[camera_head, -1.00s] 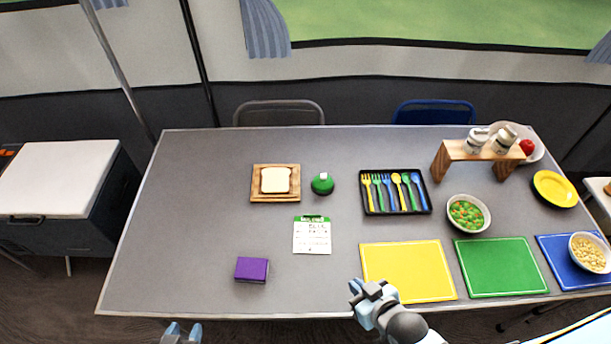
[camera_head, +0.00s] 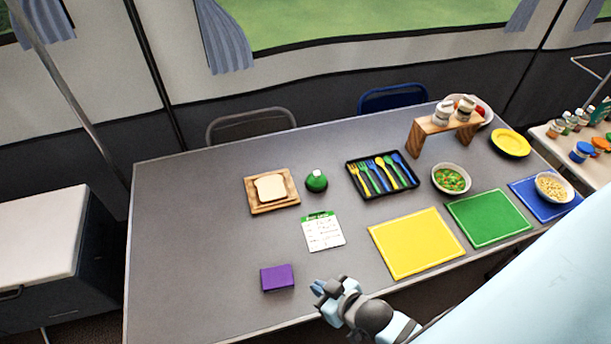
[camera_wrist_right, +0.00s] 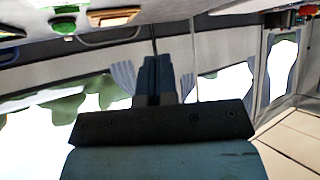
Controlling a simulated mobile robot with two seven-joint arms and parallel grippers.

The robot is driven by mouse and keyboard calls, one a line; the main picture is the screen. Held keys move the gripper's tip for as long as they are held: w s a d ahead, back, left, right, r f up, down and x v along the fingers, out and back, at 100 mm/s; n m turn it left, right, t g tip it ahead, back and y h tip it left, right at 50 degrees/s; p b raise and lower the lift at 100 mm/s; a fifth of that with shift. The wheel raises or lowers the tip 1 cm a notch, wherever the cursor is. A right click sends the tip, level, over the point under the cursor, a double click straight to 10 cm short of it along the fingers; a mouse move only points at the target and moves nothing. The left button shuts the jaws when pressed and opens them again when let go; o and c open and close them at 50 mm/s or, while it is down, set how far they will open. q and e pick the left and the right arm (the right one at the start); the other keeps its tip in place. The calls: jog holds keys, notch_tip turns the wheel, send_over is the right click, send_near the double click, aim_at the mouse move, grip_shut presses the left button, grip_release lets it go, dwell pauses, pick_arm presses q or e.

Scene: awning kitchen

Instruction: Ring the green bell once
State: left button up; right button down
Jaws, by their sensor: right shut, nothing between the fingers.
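The green bell (camera_head: 316,181) stands on the grey table between the bread board and the cutlery tray. It is a small round green dome with a pale button on top. It also shows near the top left of the right wrist view (camera_wrist_right: 63,27). My right gripper (camera_head: 318,288) is shut and empty at the table's front edge, nearer to me than the bell and well apart from it. In the right wrist view its closed fingers (camera_wrist_right: 157,78) show in the middle. My left gripper is not in view.
A bread slice on a wooden board (camera_head: 259,208) lies left of the bell, a black cutlery tray (camera_head: 358,166) right. A paper list (camera_head: 323,231) and purple box (camera_head: 277,278) lie in front. Yellow (camera_head: 416,243) and green (camera_head: 488,218) mats lie right. The table's left side is clear.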

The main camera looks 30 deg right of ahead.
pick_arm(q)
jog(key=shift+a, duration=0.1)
pick_arm(e)
jog(key=shift+a, duration=0.1)
jog(key=shift+f, duration=0.1)
jog(key=w+d+r+n+t+y+b, duration=0.15)
jog(key=w+n+y+b, duration=0.85)
jog(key=w+n, duration=1.8)
pick_arm(q)
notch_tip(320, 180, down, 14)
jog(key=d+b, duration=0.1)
jog(key=b, duration=0.5)
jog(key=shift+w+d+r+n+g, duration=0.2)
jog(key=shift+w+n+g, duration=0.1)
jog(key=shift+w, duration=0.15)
pick_arm(e)
jog(key=w+d+r+n+g+h, duration=0.1)
jog(key=w+d+n+h, duration=0.3)
jog(key=d+n, duration=0.5)
jog(key=w+d+n+g+h, duration=0.3)
jog(key=w+d+n+h, duration=0.1)
jog(key=d+n, duration=0.6)
jog(key=w+d, duration=0.1)
jog(key=d, duration=0.2)
jog(key=shift+w+r+n+h, duration=0.25)
jog(key=shift+r+n+h, duration=0.05)
jog(key=shift+r+h, duration=0.1)
